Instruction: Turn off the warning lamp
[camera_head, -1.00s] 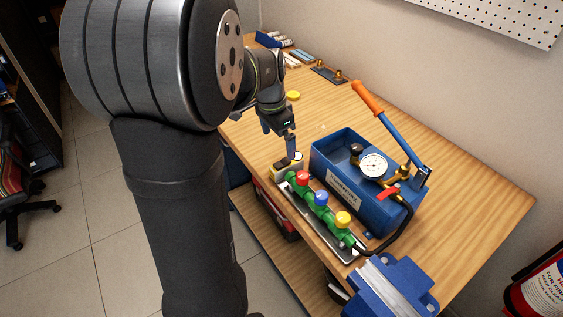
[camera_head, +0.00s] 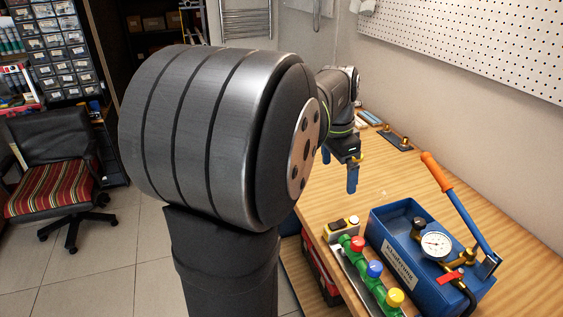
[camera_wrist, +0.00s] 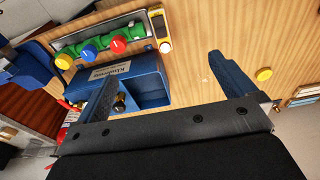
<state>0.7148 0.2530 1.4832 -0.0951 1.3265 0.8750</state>
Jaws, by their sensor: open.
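A small yellow-and-dark box (camera_head: 341,228) with a pale round cap sits on the bench beside the end of the green valve manifold; it looks like the warning lamp unit. In the wrist view the box (camera_wrist: 159,32) shows a white round part and a small red spot. I cannot tell whether any part is lit. My gripper (camera_head: 352,178) hangs above the bench, beyond the box and apart from it. In the wrist view my gripper (camera_wrist: 162,65) has its two blue fingers wide apart with nothing between them.
The green manifold (camera_head: 364,272) has red, blue and yellow knobs. A blue pump box (camera_head: 400,252) with a gauge (camera_head: 436,245) and an orange-handled lever (camera_head: 438,172) stands right of it. A pegboard wall (camera_head: 460,45) rises behind the bench.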

